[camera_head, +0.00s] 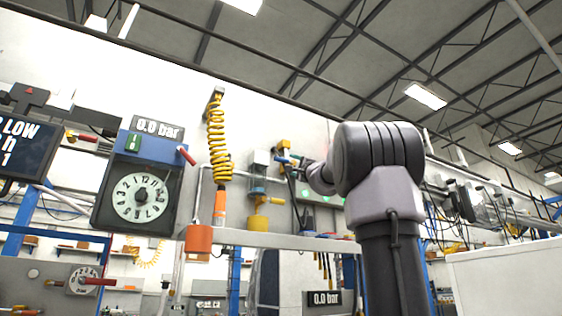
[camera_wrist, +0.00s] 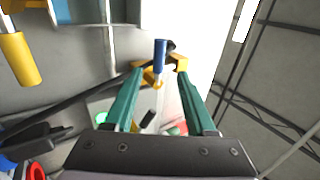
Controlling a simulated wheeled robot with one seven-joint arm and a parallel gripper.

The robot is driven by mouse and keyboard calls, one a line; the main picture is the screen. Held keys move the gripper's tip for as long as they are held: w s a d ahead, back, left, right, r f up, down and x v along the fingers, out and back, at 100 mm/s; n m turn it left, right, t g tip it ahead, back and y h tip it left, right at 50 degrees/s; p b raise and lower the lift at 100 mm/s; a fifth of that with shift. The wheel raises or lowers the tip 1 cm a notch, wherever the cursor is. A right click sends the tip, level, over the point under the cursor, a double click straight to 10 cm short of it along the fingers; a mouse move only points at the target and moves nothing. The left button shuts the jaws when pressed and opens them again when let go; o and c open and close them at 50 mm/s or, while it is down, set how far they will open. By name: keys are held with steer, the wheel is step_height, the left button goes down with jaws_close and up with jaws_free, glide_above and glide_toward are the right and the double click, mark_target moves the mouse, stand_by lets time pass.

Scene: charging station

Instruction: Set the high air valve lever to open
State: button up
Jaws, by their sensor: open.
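A valve with a blue-handled lever (camera_wrist: 160,54) and a yellow body (camera_wrist: 181,64) shows at the middle of the wrist view. In the head view its yellow body (camera_head: 283,146) is high on the wall, beside the end of my arm. My gripper (camera_wrist: 160,74) has two teal fingers spread apart, one on each side of the blue lever in the picture. I see no clear contact between the fingers and the lever. In the head view my own arm hides most of the gripper, and the lever's exact setting is hard to tell.
A yellow coiled hose (camera_head: 217,140) hangs left of the valve, near a filter unit with a yellow cup (camera_head: 258,222). A gauge panel (camera_head: 140,196) and a dark display (camera_head: 25,142) stand further left. A white cabinet (camera_head: 510,275) is at lower right.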

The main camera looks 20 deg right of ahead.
mark_target(282, 161)
steer(key=x, duration=1)
jaws_close()
steer(key=shift+f, duration=0.1)
stand_by(1.2)
